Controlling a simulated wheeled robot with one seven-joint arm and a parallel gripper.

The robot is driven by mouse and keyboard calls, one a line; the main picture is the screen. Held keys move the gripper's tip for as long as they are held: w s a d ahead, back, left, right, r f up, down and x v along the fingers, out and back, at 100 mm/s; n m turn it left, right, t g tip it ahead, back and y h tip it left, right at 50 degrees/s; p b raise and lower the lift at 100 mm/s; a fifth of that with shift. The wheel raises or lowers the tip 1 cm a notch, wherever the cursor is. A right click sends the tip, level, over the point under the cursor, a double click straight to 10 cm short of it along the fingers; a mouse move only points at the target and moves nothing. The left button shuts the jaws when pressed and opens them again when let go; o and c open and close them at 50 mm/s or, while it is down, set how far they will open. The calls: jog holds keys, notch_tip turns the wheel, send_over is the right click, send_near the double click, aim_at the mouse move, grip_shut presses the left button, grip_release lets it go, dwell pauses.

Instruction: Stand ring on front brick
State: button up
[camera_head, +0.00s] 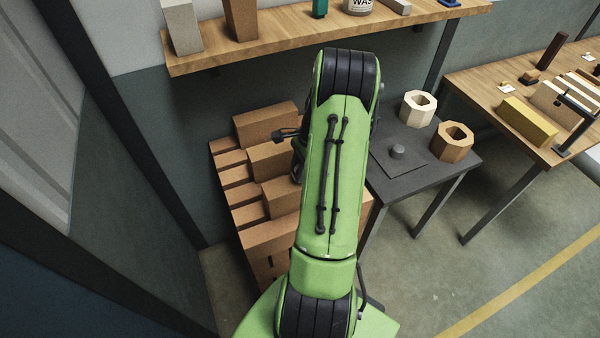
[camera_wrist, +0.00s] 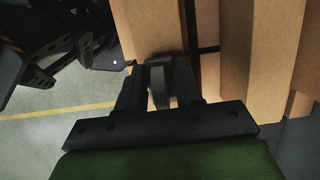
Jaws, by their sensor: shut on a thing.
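My gripper (camera_wrist: 158,72) is shut on a greyish rounded piece (camera_wrist: 158,88) that looks like the ring, seen nearly edge-on between the fingers. In the head view my arm hides most of the gripper and the ring. Brown bricks are stacked in the corner. The front brick (camera_head: 265,238) lies at the near side of the stack, partly behind my arm. In the wrist view a brick (camera_wrist: 147,28) lies just beyond the fingertips, and another brick (camera_wrist: 239,50) lies to the right. I cannot tell whether the ring touches a brick.
A dark side table (camera_head: 425,160) right of the stack bears a pale octagonal block (camera_head: 418,108), a tan octagonal block (camera_head: 452,142) and a small grey knob (camera_head: 397,152). A wooden shelf (camera_head: 290,45) runs behind. A workbench (camera_head: 480,85) stands at the right.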

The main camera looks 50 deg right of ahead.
jog(key=shift+f, duration=0.75)
jog(key=o, duration=1)
jog(key=shift+f, duration=0.15)
jog(key=shift+o, duration=0.2)
